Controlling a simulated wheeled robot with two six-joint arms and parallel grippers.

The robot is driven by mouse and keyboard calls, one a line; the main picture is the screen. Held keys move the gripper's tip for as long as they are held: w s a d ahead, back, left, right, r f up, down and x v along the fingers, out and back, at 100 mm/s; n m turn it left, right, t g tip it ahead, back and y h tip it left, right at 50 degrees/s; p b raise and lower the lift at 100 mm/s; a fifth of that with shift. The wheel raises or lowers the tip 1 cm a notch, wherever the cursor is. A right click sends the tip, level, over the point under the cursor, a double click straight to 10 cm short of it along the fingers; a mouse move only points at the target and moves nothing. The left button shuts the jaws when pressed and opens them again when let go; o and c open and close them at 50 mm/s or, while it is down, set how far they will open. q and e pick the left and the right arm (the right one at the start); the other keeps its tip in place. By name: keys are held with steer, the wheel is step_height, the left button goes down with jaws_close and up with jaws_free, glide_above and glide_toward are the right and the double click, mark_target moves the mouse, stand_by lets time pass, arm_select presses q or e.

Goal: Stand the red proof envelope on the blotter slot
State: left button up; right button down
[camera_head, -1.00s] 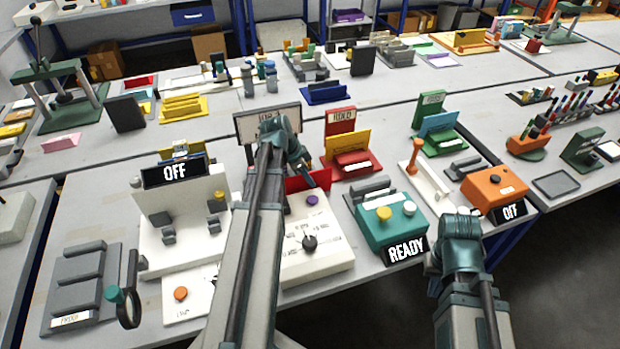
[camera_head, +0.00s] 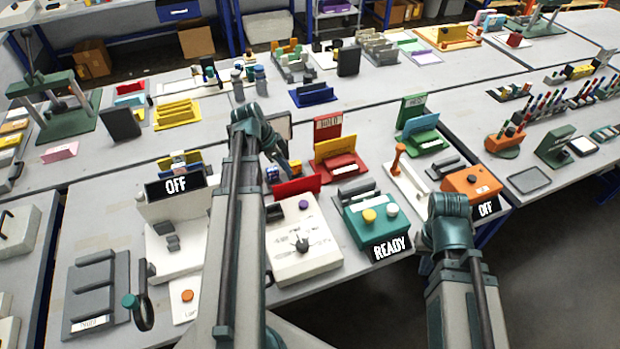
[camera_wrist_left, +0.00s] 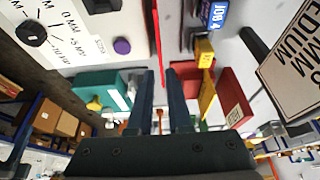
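A flat red piece (camera_head: 298,187), which looks like the red proof envelope, stands upright at the back edge of a white box with a dial (camera_head: 303,245). My left gripper (camera_head: 288,167) is just behind and above it, partly hidden by its own arm.
A red stand (camera_head: 328,128) holds a yellow card (camera_head: 336,146), and a green stand (camera_head: 411,108) holds a blue card (camera_head: 419,124). A teal READY box (camera_head: 376,220) is nearby. The wrist view shows a large sign (camera_wrist_left: 293,70) beside the left gripper.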

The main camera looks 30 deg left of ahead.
arm_select(q)
steer(key=s+d+f+n+g+y, duration=0.1)
steer(key=s+d, duration=0.2)
steer(key=d, duration=1)
steer(key=s+d+n+g+y, duration=0.1)
steer(key=s+d+n+g, duration=0.1)
steer(key=d, duration=1.2)
steer(key=shift+s+d+f+g+y, duration=0.25)
steer(key=shift+s+f+g+y, duration=0.1)
steer(key=shift+s, duration=0.45)
steer(key=shift+n+y, duration=0.7)
steer(key=shift+y, duration=0.15)
steer(key=s+d, duration=0.1)
steer(key=d, duration=0.1)
steer(key=s+d, duration=0.3)
steer(key=d, duration=0.1)
steer(key=shift+s+d, duration=0.15)
steer(key=shift+s, duration=0.25)
steer(key=shift+c, duration=0.3)
